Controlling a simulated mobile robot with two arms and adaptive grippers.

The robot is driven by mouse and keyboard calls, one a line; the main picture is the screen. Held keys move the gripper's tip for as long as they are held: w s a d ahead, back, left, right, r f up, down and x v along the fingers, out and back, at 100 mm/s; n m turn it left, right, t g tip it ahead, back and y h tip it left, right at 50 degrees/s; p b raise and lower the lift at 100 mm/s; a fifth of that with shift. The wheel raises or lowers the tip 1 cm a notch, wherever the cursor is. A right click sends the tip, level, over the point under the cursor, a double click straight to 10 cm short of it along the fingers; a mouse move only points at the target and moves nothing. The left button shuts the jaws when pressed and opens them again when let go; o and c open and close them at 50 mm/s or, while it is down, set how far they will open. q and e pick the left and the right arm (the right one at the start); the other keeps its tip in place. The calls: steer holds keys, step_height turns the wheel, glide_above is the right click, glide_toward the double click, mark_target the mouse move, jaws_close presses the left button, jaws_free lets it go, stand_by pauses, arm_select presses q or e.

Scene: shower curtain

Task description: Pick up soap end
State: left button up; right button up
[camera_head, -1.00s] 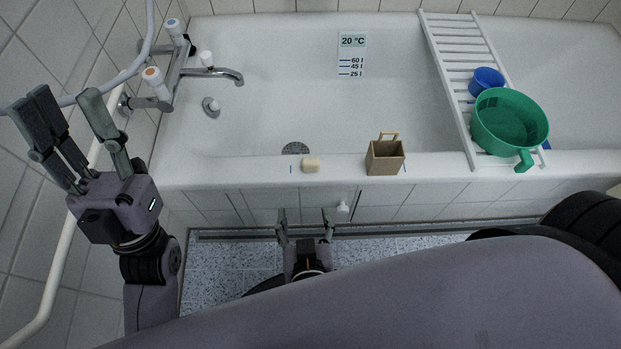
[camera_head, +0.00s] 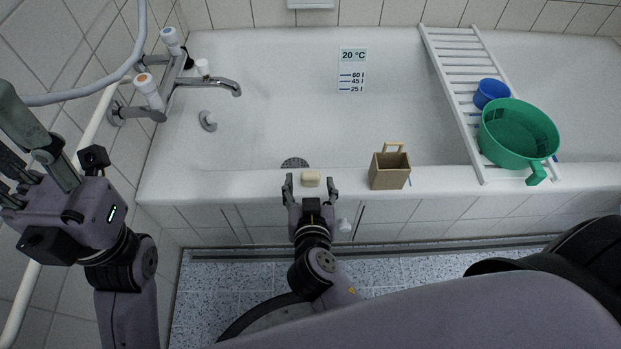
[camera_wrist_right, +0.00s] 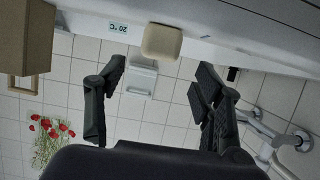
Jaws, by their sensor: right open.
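The soap (camera_head: 311,179) is a small beige block on the front rim of the white bathtub (camera_head: 250,185). My right gripper (camera_head: 311,188) is open at the rim, with one finger on either side of the soap. In the right wrist view, the soap (camera_wrist_right: 162,42) shows ahead of the gap between the open fingers (camera_wrist_right: 158,76), apart from both. My left gripper (camera_head: 25,150) is at the left edge, partly cut off; its visible fingers are spread and hold nothing that I can see.
A brown box with a handle (camera_head: 389,171) stands on the rim right of the soap. A white rack (camera_head: 448,82) across the tub holds a green pot (camera_head: 520,135) and blue cup (camera_head: 490,92). Taps (camera_head: 150,92) and a hose (camera_head: 100,88) are at the left.

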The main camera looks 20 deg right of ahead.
mark_target(310, 175)
steer(key=b+x, duration=0.2)
steer(key=x, duration=0.2)
steer(key=shift+s+d+f, duration=0.15)
steer(key=shift+f, duration=0.05)
steer(key=shift+w+d+f, duration=0.1)
steer(key=shift+w+f, duration=0.05)
steer(key=shift+w, duration=0.4)
steer(key=shift+c, duration=0.2)
steer(key=c, duration=1.2)
